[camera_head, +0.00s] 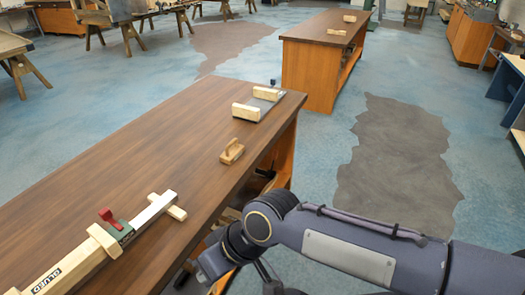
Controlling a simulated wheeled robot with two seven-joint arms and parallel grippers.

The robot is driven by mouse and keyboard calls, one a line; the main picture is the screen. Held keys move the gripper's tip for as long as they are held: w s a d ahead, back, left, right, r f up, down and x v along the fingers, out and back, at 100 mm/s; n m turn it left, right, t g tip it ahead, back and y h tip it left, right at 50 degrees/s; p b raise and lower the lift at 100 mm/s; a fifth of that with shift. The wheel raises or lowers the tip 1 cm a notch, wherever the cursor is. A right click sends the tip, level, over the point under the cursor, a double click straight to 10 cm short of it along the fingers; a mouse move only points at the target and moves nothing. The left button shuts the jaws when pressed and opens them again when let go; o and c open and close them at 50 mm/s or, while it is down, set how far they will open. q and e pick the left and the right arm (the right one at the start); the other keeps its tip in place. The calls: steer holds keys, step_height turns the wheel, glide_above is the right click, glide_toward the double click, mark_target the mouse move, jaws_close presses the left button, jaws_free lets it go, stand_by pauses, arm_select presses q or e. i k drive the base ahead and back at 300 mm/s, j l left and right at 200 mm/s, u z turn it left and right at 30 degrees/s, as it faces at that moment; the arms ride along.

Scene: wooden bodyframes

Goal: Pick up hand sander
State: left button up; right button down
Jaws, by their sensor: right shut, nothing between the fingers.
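The hand sander (232,151), a small light-wood block with a raised handle, sits on the brown wooden workbench (150,130) near its right edge. My right arm comes in from the lower right and bends beside the bench. My right gripper (212,264) is low at the bench's right side, nearer the camera than the sander and well apart from it. It is shut and empty; its fingertips are hard to make out. My left gripper is not in view.
A long wooden clamp bar with a red knob (107,215) lies at the near left of the bench. A two-block wooden vise (255,104) stands beyond the sander. Another bench (310,60) stands behind. Blue floor with a grey patch (395,160) is open at right.

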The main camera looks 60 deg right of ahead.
mark_target(233, 150)
steer(key=z, duration=1.65)
